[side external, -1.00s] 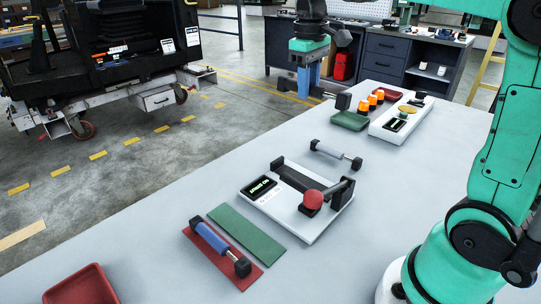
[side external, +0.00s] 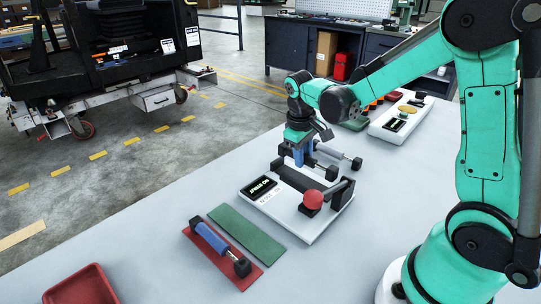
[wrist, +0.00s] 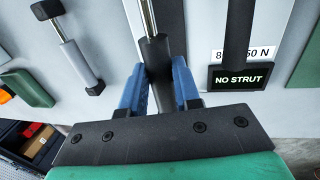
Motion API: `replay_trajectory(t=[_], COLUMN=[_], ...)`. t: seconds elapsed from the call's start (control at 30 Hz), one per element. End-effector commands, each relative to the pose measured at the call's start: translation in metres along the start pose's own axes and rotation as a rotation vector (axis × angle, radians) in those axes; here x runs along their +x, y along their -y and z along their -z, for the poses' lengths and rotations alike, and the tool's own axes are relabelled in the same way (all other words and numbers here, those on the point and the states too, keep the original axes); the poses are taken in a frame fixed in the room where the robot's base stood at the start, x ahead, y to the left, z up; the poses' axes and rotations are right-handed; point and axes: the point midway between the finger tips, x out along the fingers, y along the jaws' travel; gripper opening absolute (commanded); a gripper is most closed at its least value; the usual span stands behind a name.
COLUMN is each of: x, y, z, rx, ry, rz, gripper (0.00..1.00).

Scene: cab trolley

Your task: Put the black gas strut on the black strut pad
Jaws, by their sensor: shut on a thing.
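My gripper (side external: 297,160) points down over the back edge of the white strut tester. It is shut on the black gas strut (wrist: 157,60), across its body; the chrome rod runs up in the wrist view. In the side view the strut's black end (side external: 333,173) shows right of the fingers. A dark flat strip (wrist: 178,22), which looks like the black strut pad, lies under the strut, roughly parallel to it. It also shows in the side view (side external: 297,180), partly hidden by gripper and strut. I cannot tell how large the gap is.
A grey strut (side external: 335,155) lies close behind. The tester (side external: 285,213) has a red knob (side external: 313,200) and a display (wrist: 240,77) reading "NO STRUT". In front are an empty green pad (side external: 245,233) and a red pad (side external: 200,240) bearing a blue strut (side external: 211,238).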

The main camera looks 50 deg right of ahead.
Motion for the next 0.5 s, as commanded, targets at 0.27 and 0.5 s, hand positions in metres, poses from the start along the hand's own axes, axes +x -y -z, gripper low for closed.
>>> replay_trajectory(t=[0.27, 0.5], x=[0.029, 0.040], y=[0.005, 0.008], z=[0.000, 0.000], rx=[0.000, 0.000], ry=[0.000, 0.000], rz=[0.000, 0.000], gripper=[0.00, 0.00])
